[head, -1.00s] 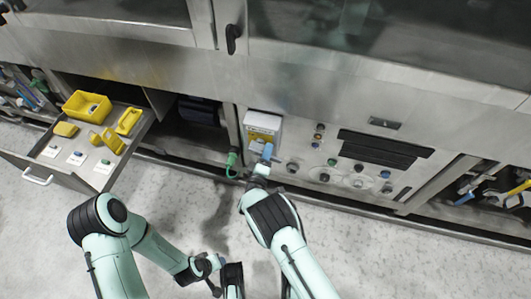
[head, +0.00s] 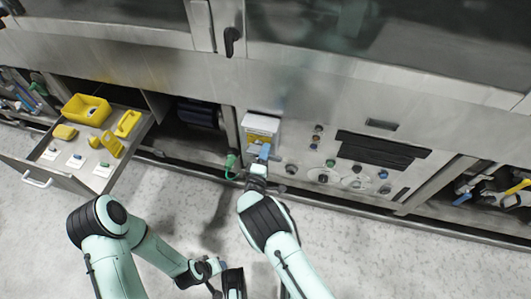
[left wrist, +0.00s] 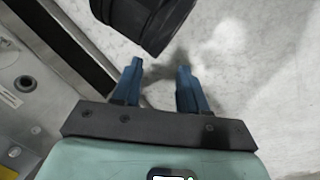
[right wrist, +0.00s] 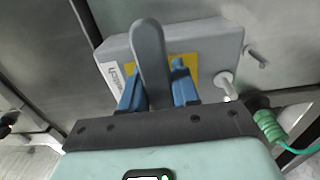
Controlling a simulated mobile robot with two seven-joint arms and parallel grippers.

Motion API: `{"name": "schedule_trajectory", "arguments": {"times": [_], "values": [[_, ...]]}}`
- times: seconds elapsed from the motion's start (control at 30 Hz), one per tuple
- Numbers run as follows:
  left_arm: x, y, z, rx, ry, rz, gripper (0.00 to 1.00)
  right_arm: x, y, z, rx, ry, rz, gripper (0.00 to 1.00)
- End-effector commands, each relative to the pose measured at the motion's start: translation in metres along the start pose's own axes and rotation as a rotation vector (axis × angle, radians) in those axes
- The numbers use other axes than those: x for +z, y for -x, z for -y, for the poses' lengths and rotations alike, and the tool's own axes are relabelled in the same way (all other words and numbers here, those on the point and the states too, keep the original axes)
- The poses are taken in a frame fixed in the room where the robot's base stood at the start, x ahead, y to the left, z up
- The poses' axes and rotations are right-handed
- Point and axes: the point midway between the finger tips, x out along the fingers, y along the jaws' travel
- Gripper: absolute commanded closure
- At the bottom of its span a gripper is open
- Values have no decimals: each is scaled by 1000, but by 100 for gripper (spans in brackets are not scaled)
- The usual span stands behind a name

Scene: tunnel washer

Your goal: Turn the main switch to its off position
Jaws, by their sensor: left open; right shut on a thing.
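The main switch is a pale grey box (head: 261,124) with a yellow plate on the machine front; it also shows in the right wrist view (right wrist: 215,40). Its long grey handle (right wrist: 150,55) stands nearly upright in the right wrist view, tilted slightly left at the top. My right gripper (right wrist: 156,88) has its blue fingers on both sides of the handle and is shut on it. In the head view my right gripper (head: 263,154) hides most of the handle. My left gripper (left wrist: 160,68) is open and empty above the floor; in the head view it is low in the middle (head: 222,265).
A green plug with a cable (head: 231,163) hangs left of the switch box. A panel with buttons and dark slots (head: 370,152) lies to its right. An open drawer (head: 45,158) with yellow parts juts out at left. The floor between is clear.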

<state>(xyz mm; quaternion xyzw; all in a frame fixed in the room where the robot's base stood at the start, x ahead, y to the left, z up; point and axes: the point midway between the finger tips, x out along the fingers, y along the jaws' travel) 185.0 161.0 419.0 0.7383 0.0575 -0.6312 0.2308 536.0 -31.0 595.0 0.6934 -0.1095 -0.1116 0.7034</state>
Motion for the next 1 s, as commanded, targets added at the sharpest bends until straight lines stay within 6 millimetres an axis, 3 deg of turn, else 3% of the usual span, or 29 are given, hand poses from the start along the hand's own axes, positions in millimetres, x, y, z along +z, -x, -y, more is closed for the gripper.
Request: {"name": "schedule_trajectory", "arguments": {"times": [0.03, 0.07, 0.1, 0.37, 0.53, 1.0], "values": [[0, 0, 0, 0, 0, 0, 57, 2, -2, -1, 4, 6, 3, 100], [0, 0, 0, 0, 0, 0, 57, 2, -2, -1, 4, 6, 3, 60], [0, 0, 0, 0, 0, 0, 57, 2, -2, -1, 4, 6, 3, 49], [0, 0, 0, 0, 0, -1, 57, 1, 0, -1, 2, 3, 1, 49], [4, 4, -1, 1, -1, 11, 57, 0, 11, -1, 0, 1, -1, 49], [34, 28, -9, 6, -8, 103, 57, 0, 108, -2, 2, 5, -1, 49]]}}
